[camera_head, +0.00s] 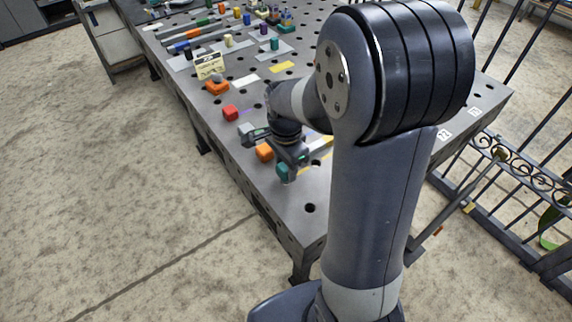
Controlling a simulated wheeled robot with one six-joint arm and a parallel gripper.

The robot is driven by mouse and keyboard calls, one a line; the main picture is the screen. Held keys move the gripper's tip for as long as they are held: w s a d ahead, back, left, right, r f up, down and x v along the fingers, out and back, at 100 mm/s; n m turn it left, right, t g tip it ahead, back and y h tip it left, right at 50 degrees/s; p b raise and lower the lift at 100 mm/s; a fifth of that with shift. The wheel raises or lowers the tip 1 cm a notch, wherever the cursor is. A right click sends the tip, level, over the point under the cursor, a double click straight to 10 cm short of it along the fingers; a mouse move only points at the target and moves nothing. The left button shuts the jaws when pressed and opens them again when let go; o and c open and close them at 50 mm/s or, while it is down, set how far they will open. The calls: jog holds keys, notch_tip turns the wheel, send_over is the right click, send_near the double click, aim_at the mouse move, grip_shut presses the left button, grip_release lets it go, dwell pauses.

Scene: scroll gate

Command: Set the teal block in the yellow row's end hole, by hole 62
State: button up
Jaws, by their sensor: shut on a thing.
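My gripper (287,166) is low over the near part of the dark perforated table (305,188). It is shut on the teal block (283,173), which shows below the fingers near the left edge. I cannot tell whether the block touches the table. A yellow strip (323,142) shows partly behind my gripper and arm. Another yellow patch (282,67) lies farther back. My arm hides much of the table's right side. I cannot read a 62 label.
An orange block (264,152) is just left of my gripper. A red block (230,113) and another orange block (216,88) stand farther along the edge, near a small sign (209,65). Several coloured pieces stand at the back. An iron railing (500,190) runs at the right.

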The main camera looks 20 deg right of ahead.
jog(key=shift+f+b, duration=0.85)
jog(key=shift+f, duration=0.35)
jog(key=o, duration=1.2)
jog(key=shift+o, duration=0.2)
jog(key=shift+r, duration=0.1)
notch_tip(320, 180, up, 11)
jog(key=shift+f+p, duration=0.15)
jog(key=shift+p, duration=0.2)
notch_tip(320, 180, down, 11)
jog(key=shift+b, duration=0.3)
jog(key=shift+r+p, duration=0.35)
jog(key=shift+r, duration=0.2)
